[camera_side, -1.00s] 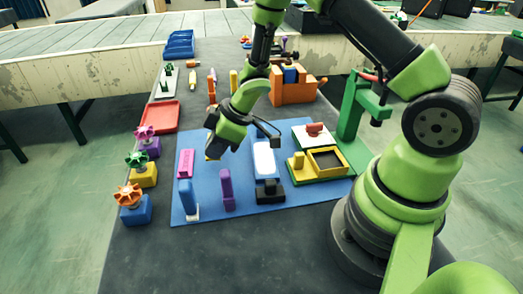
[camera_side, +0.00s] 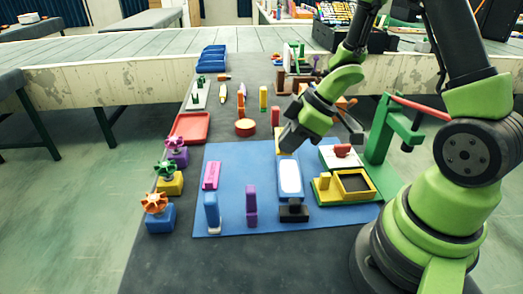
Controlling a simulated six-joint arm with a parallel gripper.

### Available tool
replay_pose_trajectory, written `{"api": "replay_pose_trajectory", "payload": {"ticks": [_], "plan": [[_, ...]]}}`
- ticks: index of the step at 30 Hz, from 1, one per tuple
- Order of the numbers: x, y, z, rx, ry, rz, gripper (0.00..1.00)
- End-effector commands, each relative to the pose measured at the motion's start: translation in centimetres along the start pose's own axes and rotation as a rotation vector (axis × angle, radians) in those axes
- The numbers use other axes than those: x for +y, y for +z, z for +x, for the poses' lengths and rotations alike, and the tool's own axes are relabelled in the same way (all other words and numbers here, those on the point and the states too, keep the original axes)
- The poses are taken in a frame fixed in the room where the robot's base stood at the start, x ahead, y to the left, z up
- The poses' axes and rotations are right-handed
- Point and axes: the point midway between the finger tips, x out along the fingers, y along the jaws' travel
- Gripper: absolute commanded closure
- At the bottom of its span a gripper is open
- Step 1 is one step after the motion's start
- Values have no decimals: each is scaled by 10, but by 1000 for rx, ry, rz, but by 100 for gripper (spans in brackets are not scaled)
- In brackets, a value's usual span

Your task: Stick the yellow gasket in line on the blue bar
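My gripper (camera_side: 291,142) is above the far edge of the blue mat, behind the white-topped blue block. A narrow yellow piece (camera_side: 279,141), seemingly the yellow gasket, shows at its fingertips and appears held there, partly hidden by the gripper.
The blue mat (camera_side: 236,160) has free room at its back left. The white-topped blue block (camera_side: 290,179) and a yellow-green tray (camera_side: 352,186) are at right. Knobbed blocks (camera_side: 157,211) line the left edge.

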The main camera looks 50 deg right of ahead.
Motion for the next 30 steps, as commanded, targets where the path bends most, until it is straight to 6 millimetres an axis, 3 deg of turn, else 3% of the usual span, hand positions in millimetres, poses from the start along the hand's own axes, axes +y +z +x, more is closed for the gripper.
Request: {"api": "replay_pose_trajectory", "payload": {"ticks": [4,16,30], "plan": [[-8,12,-17,2,0,2,100],[-10,13,-17,1,-7,5,100],[-10,39,26,-1,-11,10,100]]}}
